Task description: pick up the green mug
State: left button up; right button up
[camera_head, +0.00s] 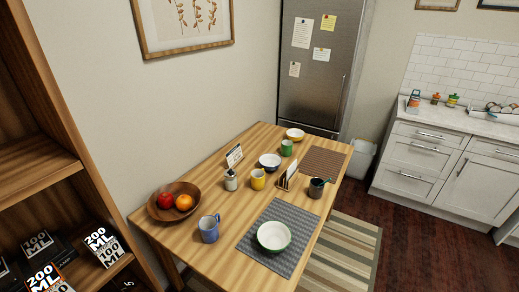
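The green mug (287,147) stands upright on the wooden table (187,243), near its far end. It is between a yellow-rimmed bowl (295,134) behind it and a dark blue and white bowl (270,161) in front and to the left. Its handle is too small to make out. Neither of my grippers shows in the head view.
The table also holds a yellow mug (258,179), a blue mug (209,228), a dark cup (316,188), a fruit bowl (157,212), a green-rimmed bowl (273,236) and placemats. A wooden shelf (35,155) stands at left. Dark floor (425,235) is open at right.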

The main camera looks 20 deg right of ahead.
aim_at(288, 147)
jog(key=i+l+u, duration=0.15)
jog(key=l+u, duration=0.2)
jog(key=i+l+u, duration=0.1)
jog(key=l+u, duration=0.3)
jog(key=l, duration=0.2)
jog(key=l+u, duration=0.45)
jog(key=l, duration=0.8)
jog(key=k+l, duration=0.1)
jog(key=l, duration=0.75)
jog(key=l+u, duration=0.15)
jog(key=l, duration=0.75)
jog(key=k+l, duration=0.15)
jog(key=l, duration=0.75)
jog(key=i+u, duration=0.05)
